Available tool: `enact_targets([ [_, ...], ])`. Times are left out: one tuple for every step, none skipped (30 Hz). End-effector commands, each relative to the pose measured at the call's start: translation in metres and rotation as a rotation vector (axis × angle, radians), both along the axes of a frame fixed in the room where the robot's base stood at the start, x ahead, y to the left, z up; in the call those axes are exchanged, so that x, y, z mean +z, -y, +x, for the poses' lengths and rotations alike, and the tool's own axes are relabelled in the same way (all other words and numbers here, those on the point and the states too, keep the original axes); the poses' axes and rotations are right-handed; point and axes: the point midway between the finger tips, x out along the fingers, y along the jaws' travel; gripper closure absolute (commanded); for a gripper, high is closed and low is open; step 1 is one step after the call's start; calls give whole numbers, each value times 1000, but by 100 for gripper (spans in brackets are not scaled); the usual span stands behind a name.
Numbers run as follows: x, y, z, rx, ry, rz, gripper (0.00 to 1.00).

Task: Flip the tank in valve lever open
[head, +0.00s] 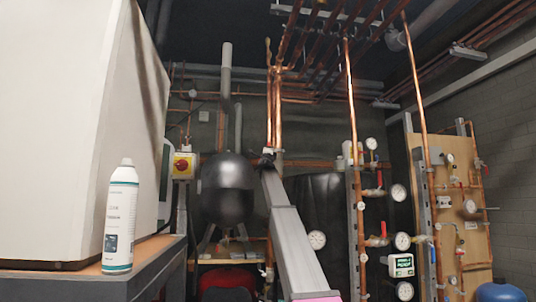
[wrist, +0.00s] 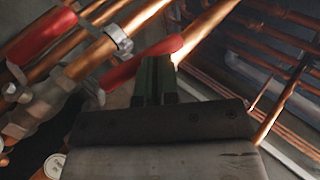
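In the wrist view, my gripper (wrist: 157,72) has its two dark green fingers close together, with no clear gap between them. A red valve lever (wrist: 122,71) runs diagonally behind the fingertips and shows on both sides of them. The fingers overlap it in the picture; I cannot tell whether they touch it. A second red lever (wrist: 40,36) lies at the upper left, apart from the gripper. No label shows which is the tank in valve. In the head view, my arm reaches up toward the copper pipes beside the black tank (head: 227,187); the gripper is too small to make out.
Copper pipes (wrist: 100,55) with metal fittings run close beside the gripper. Gauges and more red levers (head: 378,241) are on the pipework to the right. A white spray can (head: 121,215) stands on the bench at left, by a big white casing (head: 75,120).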

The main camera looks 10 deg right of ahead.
Motion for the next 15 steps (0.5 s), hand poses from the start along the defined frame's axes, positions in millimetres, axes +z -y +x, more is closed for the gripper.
enact_targets([
  [6, 0, 6, -1, 3, 0, 100],
  [7, 0, 7, -1, 3, 0, 100],
  [9, 1, 10, -1, 3, 0, 100],
  [10, 0, 11, -1, 3, 0, 100],
  [10, 0, 13, -1, 3, 0, 100],
  [11, 1, 15, -1, 2, 0, 100],
  [12, 0, 16, -1, 2, 0, 100],
  [13, 0, 17, -1, 2, 0, 100],
  [13, 0, 19, -1, 2, 0, 100],
  [14, 0, 20, -1, 2, 0, 100],
  [14, 0, 21, -1, 2, 0, 100],
  [15, 0, 22, -1, 2, 0, 100],
  [15, 0, 23, -1, 2, 0, 100],
  [15, 0, 24, -1, 2, 0, 100],
  [16, 0, 25, -1, 2, 0, 100],
])
